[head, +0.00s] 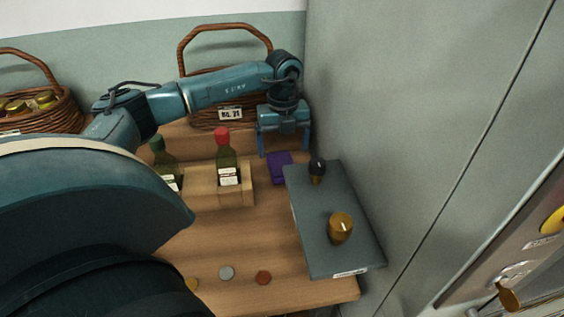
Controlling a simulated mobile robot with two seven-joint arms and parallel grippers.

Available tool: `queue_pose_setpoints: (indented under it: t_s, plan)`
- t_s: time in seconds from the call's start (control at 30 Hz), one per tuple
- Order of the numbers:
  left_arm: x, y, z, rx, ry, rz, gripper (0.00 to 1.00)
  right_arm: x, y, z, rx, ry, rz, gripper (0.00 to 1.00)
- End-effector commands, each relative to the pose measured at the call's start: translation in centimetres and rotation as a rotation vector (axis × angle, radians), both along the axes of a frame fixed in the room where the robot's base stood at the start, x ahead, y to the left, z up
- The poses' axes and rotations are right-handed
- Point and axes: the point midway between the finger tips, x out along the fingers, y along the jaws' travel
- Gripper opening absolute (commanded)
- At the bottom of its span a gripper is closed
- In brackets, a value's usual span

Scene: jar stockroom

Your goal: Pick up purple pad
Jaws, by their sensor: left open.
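The purple pad (280,167) lies on the wooden table, between the wooden bottle rack and the dark grey board. My right gripper is not in view.
A wooden rack (206,192) holds two bottles, one red-capped (227,160). The grey board (310,235) bears a dark-topped stopper (317,168) and a gold jar (341,228). Baskets (225,38) stand behind. Small discs (227,272) lie in front. A grey wall rises at right.

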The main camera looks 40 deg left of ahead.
Motion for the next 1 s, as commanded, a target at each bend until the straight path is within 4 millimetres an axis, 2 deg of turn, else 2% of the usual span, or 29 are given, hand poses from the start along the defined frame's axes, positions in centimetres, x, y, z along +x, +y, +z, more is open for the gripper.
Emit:
queue_pose_setpoints:
  t_s: [0.23,0.5,0.8,1.0]
  plan:
    - [0.1,0.1,-1.9,-0.001,0.002,-0.001,0.87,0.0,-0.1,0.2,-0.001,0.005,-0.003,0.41]
    - [0.3,0.4,-5.7,-0.002,0.001,-0.002,0.87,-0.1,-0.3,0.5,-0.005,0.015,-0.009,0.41]
    - [0.3,0.4,-6.2,-0.001,0.0,-0.001,0.87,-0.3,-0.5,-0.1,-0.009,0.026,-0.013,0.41]
    - [0.3,0.4,-6.1,-0.002,-0.001,-0.001,0.71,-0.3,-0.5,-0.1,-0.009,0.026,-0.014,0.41]
